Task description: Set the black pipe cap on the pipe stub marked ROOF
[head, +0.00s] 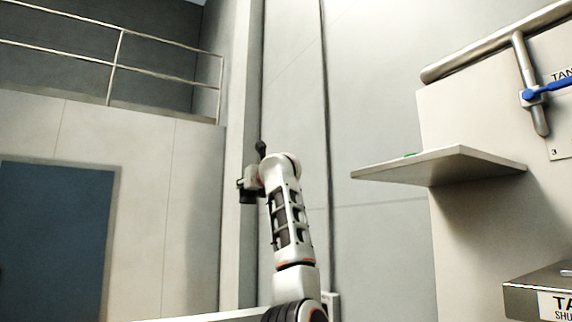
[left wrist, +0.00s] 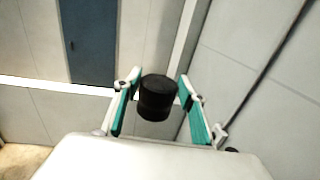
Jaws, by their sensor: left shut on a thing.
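In the left wrist view the black pipe cap (left wrist: 158,97), a short dark cylinder, sits between the two teal-padded fingers of my left gripper (left wrist: 158,92). The gripper is shut on it. In the head view my arm rises from the bottom middle and its wrist end shows a small dark part (head: 261,149) at the top; I cannot tell there whether this is the cap or the gripper. No pipe stub marked ROOF shows in either view. My right gripper is not in view.
A grey shelf (head: 440,168) juts from the pale cabinet (head: 470,225) at right, a small green thing (head: 410,155) on it. A metal pipe (head: 490,45) with a blue lever (head: 545,91) is above. A labelled ledge (head: 540,280) is lower right. A blue door (head: 55,240) is left.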

